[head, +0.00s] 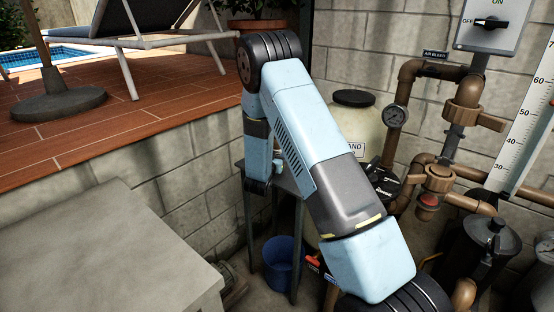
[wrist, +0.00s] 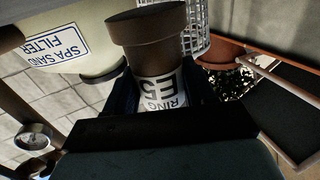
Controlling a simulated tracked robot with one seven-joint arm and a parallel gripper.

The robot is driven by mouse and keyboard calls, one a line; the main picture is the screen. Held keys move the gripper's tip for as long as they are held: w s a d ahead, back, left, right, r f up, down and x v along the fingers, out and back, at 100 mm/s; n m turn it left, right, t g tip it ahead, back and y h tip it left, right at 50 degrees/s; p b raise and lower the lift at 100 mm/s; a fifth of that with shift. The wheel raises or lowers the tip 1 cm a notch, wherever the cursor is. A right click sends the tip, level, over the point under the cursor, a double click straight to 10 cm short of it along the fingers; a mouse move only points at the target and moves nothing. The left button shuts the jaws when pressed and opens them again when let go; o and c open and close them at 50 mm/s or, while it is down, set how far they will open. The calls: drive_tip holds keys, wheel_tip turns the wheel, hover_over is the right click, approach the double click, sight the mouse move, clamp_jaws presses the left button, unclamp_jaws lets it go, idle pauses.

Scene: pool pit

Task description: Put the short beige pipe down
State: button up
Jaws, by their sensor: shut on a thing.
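In the wrist view, a short pipe piece (wrist: 147,27) shows brown with a wider collar and a white label reading "RING E5". My gripper (wrist: 160,92) is shut on it, with a dark finger on each side of the labelled part. The pipe's lower end is hidden by the gripper body. In the head view my arm folds over a narrow grey metal stand (head: 287,184). The fingers and the pipe cannot be made out there. I cannot tell whether the pipe touches any surface.
A sand filter tank (head: 354,113), brown pipework (head: 408,80) and a gauge (head: 395,117) stand to the right. A blue bucket (head: 283,262) is under the stand. A bare concrete block (head: 90,245) lies at left. A white wire basket (wrist: 195,30) is beside the pipe in the wrist view.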

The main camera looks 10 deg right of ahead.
drive_tip(key=shift+f, duration=1)
drive_tip(key=shift+f, duration=0.1)
drive_tip(key=o, duration=1)
